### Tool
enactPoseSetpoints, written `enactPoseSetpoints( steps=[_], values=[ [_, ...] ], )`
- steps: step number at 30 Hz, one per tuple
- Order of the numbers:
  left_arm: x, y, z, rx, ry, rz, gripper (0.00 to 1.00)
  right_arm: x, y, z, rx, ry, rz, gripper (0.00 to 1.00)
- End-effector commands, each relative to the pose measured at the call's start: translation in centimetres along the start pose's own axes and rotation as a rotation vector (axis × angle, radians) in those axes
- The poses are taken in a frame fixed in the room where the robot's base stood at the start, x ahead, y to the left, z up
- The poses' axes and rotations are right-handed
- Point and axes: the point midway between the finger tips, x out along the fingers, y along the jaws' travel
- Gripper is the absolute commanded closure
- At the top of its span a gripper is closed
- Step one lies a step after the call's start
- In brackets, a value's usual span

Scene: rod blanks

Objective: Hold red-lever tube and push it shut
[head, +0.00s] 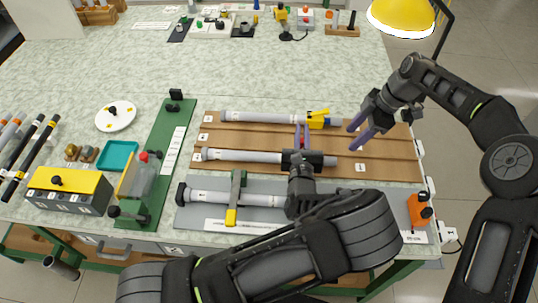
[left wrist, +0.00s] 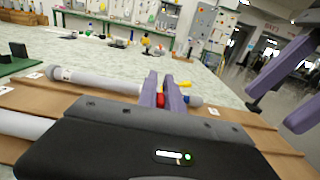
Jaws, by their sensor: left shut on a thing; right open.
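My left gripper (head: 302,137) is over the middle grey tube (head: 244,156) on the brown grooved board, its body covering part of that tube. Its purple fingers are shut on a small red piece, apparently the red lever (left wrist: 160,99), seen between them in the left wrist view. The fingers and body hide most of the lever and how it joins the tube. My right gripper (head: 362,127) is open and empty, above the board's right part, right of the far tube's end. Its fingers show at the right edge of the left wrist view.
A far grey tube (head: 265,118) with a yellow lever (head: 319,118) and blue part lies behind. Another tube (head: 208,197) lies on the front grey mat by a green-yellow clamp (head: 235,203). An orange device (head: 420,209) stands front right. The board's (head: 385,170) right part is clear.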

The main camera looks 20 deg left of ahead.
Motion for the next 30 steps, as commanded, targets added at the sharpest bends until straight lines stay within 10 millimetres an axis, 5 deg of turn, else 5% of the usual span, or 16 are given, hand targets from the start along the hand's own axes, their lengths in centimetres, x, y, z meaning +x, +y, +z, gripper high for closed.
enactPoseSetpoints(
  steps=[5, 6, 14, 23, 30],
  values=[
    [0.0, 0.0, 0.0, 0.0, 0.0, 0.0, 1.0, 0.0, 0.0, 0.0, 0.0, 0.0, 0.0, 0.5],
    [0.0, 0.0, 0.0, 0.0, 0.0, 0.0, 0.86, 0.0, 0.0, 0.0, 0.0, 0.0, 0.0, 0.5],
    [0.0, 0.0, 0.0, 0.0, 0.0, 0.0, 0.65, 0.0, 0.0, 0.0, 0.0, 0.0, 0.0, 0.5],
    [-0.1, 0.0, 0.0, 0.0, 0.0, 0.0, 0.64, 0.0, 0.0, 0.0, 0.0, 0.0, 0.0, 0.5],
    [-2.2, -0.1, 0.0, 0.0, 0.001, -0.001, 0.64, 0.0, 0.0, 0.0, 0.0, 0.0, 0.0, 0.5]
  ],
)
